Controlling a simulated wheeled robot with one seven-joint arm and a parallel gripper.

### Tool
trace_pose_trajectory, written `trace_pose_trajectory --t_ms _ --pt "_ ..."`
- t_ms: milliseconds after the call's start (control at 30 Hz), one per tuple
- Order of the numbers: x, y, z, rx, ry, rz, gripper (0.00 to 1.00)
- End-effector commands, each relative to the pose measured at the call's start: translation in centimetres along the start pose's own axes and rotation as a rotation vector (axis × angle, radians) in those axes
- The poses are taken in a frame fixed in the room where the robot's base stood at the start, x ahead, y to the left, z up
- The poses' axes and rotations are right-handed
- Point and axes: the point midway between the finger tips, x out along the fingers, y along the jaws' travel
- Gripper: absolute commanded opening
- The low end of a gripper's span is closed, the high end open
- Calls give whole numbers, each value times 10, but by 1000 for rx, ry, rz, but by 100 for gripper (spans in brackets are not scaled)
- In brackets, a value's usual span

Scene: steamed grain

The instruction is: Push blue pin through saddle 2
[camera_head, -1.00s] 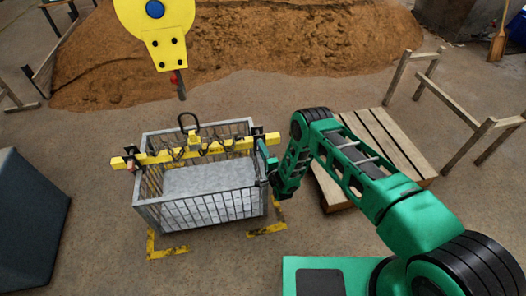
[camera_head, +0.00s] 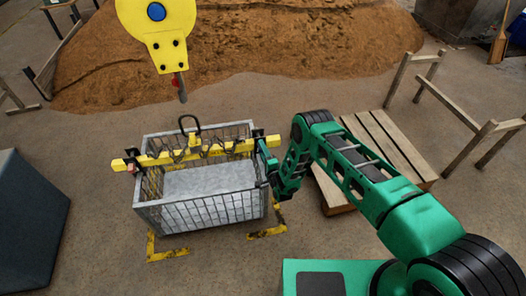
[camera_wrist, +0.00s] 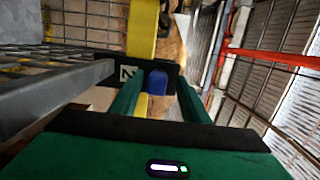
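A yellow spreader beam (camera_head: 165,157) lies across a grey wire basket (camera_head: 206,206), with a dark saddle near each end. My gripper (camera_head: 268,163) is at the right end of the beam, beside the right saddle (camera_head: 258,135). In the wrist view the dark saddle plate (camera_wrist: 105,66) carries a white mark that looks like a sideways 2. The blue pin (camera_wrist: 157,82) shows at this plate, between my two green fingers (camera_wrist: 160,92). The fingers stand apart, with a gap beside the pin. The pin's far end is hidden.
A yellow crane hook block (camera_head: 165,40) hangs above and behind the basket. A wooden pallet (camera_head: 385,150) lies to the right of the basket, close to my arm. A dark block (camera_head: 30,225) stands at left. Yellow floor marks (camera_head: 167,255) lie around the basket.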

Motion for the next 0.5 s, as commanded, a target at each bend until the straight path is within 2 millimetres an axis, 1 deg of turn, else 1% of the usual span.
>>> trace_pose_trajectory --t_ms 333,433,500 --pt "-3 1 0 0 -1 2 43" --pt "-11 1 0 -1 -1 3 43" --pt "-22 1 0 0 -1 4 43"
